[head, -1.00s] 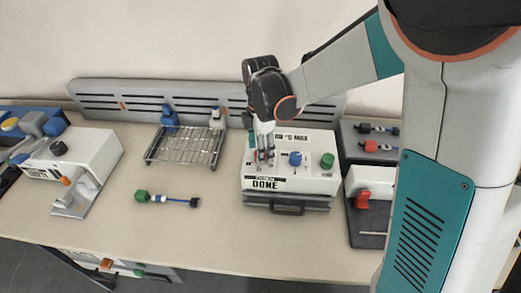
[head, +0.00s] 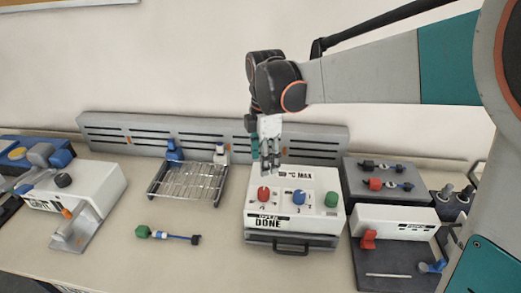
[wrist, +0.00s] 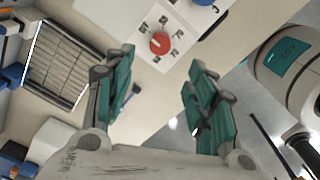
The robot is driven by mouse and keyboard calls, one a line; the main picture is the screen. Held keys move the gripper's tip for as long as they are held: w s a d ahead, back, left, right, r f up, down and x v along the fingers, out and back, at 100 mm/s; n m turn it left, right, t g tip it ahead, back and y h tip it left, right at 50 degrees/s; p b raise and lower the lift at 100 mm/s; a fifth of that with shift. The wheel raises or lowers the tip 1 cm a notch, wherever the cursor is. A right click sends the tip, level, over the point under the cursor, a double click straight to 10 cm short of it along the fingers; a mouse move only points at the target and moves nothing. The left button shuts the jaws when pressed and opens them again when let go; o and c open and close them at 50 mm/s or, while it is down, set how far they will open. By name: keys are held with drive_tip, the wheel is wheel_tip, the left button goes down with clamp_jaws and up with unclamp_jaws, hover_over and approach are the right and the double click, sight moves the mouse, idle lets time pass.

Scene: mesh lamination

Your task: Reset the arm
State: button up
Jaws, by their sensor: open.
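My gripper (head: 268,165) hangs from my raised arm above the back left part of the white box with knobs (head: 292,235). In the wrist view my gripper (wrist: 160,98) shows its two teal fingers spread wide with nothing between them. A red knob (head: 264,194) stands on the box's left side, and it also shows beyond the fingertips in the wrist view (wrist: 160,43). The gripper is clear of this knob. A blue knob (head: 299,198) and a green knob (head: 331,199) stand to its right. The box front carries a label reading "DONE".
A wire rack (head: 187,183) stands left of the box. A green-ended tool (head: 168,235) lies on the table in front. A white machine (head: 75,200) stands at far left. Dark trays with a red-handled device (head: 368,240) are at right. A slotted rail (head: 120,133) runs behind.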

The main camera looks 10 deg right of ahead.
drive_tip(key=s+d+m+t+b, duration=0.1)
drive_tip(key=s+d+m+t, duration=0.2)
drive_tip(key=s+m, duration=0.6)
drive_tip(key=s+d+m+t+b, duration=0.1)
drive_tip(key=s+d+m+t, duration=0.3)
drive_tip(key=s+d+m, duration=0.3)
drive_tip(key=s+m, duration=0.3)
drive_tip(key=m, duration=0.1)
drive_tip(key=shift+d, duration=0.15)
drive_tip(key=shift+s, duration=0.1)
drive_tip(key=shift+c, duration=0.2)
